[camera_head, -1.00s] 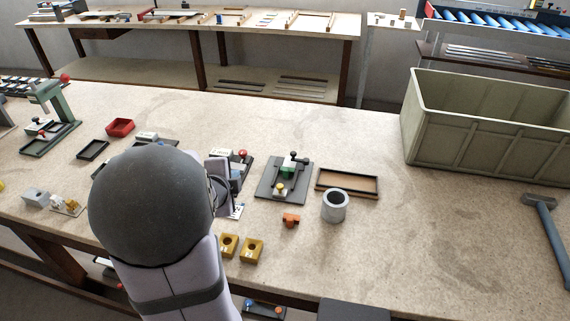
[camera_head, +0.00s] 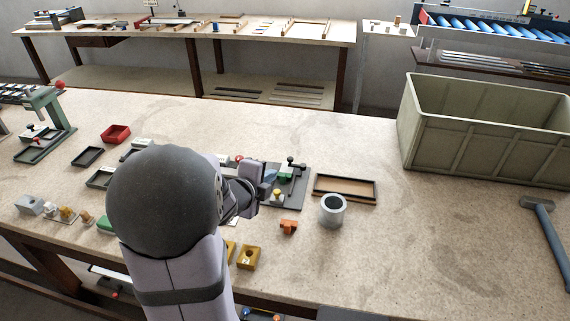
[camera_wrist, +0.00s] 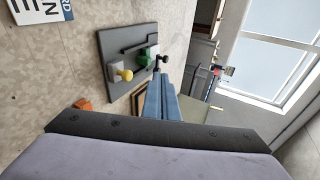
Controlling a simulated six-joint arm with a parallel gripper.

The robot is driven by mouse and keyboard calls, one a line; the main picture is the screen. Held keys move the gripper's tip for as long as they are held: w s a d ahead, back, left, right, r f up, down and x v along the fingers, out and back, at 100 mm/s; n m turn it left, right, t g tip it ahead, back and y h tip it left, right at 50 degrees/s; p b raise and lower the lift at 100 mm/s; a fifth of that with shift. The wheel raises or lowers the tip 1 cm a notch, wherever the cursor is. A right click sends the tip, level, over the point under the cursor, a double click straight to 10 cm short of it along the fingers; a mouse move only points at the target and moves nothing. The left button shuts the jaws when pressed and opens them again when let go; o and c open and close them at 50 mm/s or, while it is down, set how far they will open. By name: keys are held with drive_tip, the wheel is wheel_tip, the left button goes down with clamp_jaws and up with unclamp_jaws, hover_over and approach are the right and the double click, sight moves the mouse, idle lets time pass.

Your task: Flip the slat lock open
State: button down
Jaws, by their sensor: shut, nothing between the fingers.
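The lock fixture is a dark grey plate (camera_head: 298,196) on the bench, with a green block (camera_head: 286,175), a yellow knob (camera_head: 277,194) and a lever with a black ball end (camera_head: 291,160). In the wrist view, the plate (camera_wrist: 109,48) shows with the yellow knob (camera_wrist: 124,75), green part (camera_wrist: 145,60) and black ball (camera_wrist: 162,58). My gripper (camera_head: 275,174) has blue fingers, shut and empty, at the left part of the fixture. In the wrist view, the fingertips (camera_wrist: 164,76) point close to the black ball and green part. Contact cannot be told.
A brown tray (camera_head: 345,196), a grey cup (camera_head: 333,209) and an orange piece (camera_head: 288,227) lie right of and in front of the fixture. Yellow blocks (camera_head: 248,257) sit near the bench front. A large green crate (camera_head: 480,145) stands at right. The bench between is clear.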

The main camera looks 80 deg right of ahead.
drive_tip(key=p, duration=0.2)
approach(288, 159)
drive_tip(key=d+f, duration=0.1)
drive_tip(key=s+d+f, duration=0.1)
drive_tip(key=shift+d+f, duration=0.35)
drive_tip(key=shift+f, duration=0.05)
drive_tip(key=shift+x, duration=1.2)
drive_tip(key=shift+d+r, duration=0.1)
drive_tip(key=shift+r, duration=0.1)
drive_tip(key=shift+w+d+r+m+g+p, duration=0.1)
drive_tip(key=shift+w+d+m+g+p, duration=0.3)
drive_tip(key=shift+m+g+p, duration=0.7)
drive_tip(key=shift+w+d+r+m+g+y+p, duration=0.1)
drive_tip(key=shift+w+d+m+g+y+p, duration=0.3)
drive_tip(key=shift+p, duration=0.8)
drive_tip(key=m+g+y, duration=0.1)
drive_tip(key=d+m+g+y+p, duration=0.1)
drive_tip(key=m+g, duration=0.1)
drive_tip(key=shift+w+d, duration=0.1)
drive_tip(key=shift+d, duration=0.2)
drive_tip(key=shift+d+f+b, duration=0.15)
drive_tip(key=shift+d+b, duration=0.4)
drive_tip(key=shift+d, duration=0.2)
drive_tip(key=shift+d+f+b, duration=0.15)
drive_tip(key=shift+d+b, duration=0.4)
drive_tip(key=shift+d, duration=0.2)
drive_tip(key=shift+s+d+r+b, duration=0.1)
drive_tip(key=shift+s+d+b, duration=0.4)
drive_tip(key=shift+d, duration=0.4)
